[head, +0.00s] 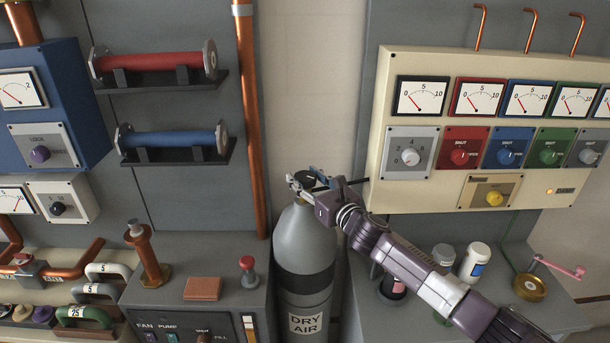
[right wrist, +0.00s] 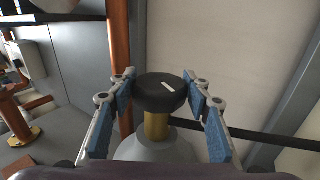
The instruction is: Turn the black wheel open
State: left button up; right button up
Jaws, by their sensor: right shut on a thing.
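The black wheel (head: 306,177) sits on top of the grey DRY AIR cylinder (head: 305,243), which stands upright between the racks. In the right wrist view the wheel (right wrist: 160,94) is a round black knob with a short white mark on top, on a brass stem (right wrist: 156,126). My right gripper (head: 309,184) is at the wheel, with one blue-padded finger on each side of it, and is shut on it. The fingers partly hide the wheel in the head view. My left gripper is not in view.
A copper pipe (head: 252,120) runs vertically just left of the cylinder. A grey bench with a red-topped plunger (head: 248,268) stands at left. A thin dark bar passes behind the wheel.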

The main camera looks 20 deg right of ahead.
jog(key=n+y, duration=0.1)
jog(key=n+g+y, duration=0.1)
jog(key=y, duration=0.1)
jog(key=shift+d+f+n+b, duration=0.1)
jog(key=shift+d+n+b, duration=0.1)
jog(key=shift+n+b, duration=0.15)
jog(key=shift+f+n+g+y+b, duration=0.1)
jog(key=shift+n+g+y+b, duration=0.55)
jog(key=shift+y, duration=0.55)
jog(key=n+g+y+b, duration=0.1)
jog(key=g+y+b, duration=0.1)
jog(key=b, duration=0.1)
jog(key=shift+a+n, duration=0.15)
jog(key=shift+n, duration=0.25)
jog(key=shift+n+g+y+b, duration=0.45)
jog(key=shift+y+b, duration=0.1)
jog(key=shift+y, duration=0.15)
jog(key=shift+r, duration=0.3)
jog(key=o, duration=1.2)
jog(key=shift+w+a, duration=0.1)
jog(key=v, duration=1.2)
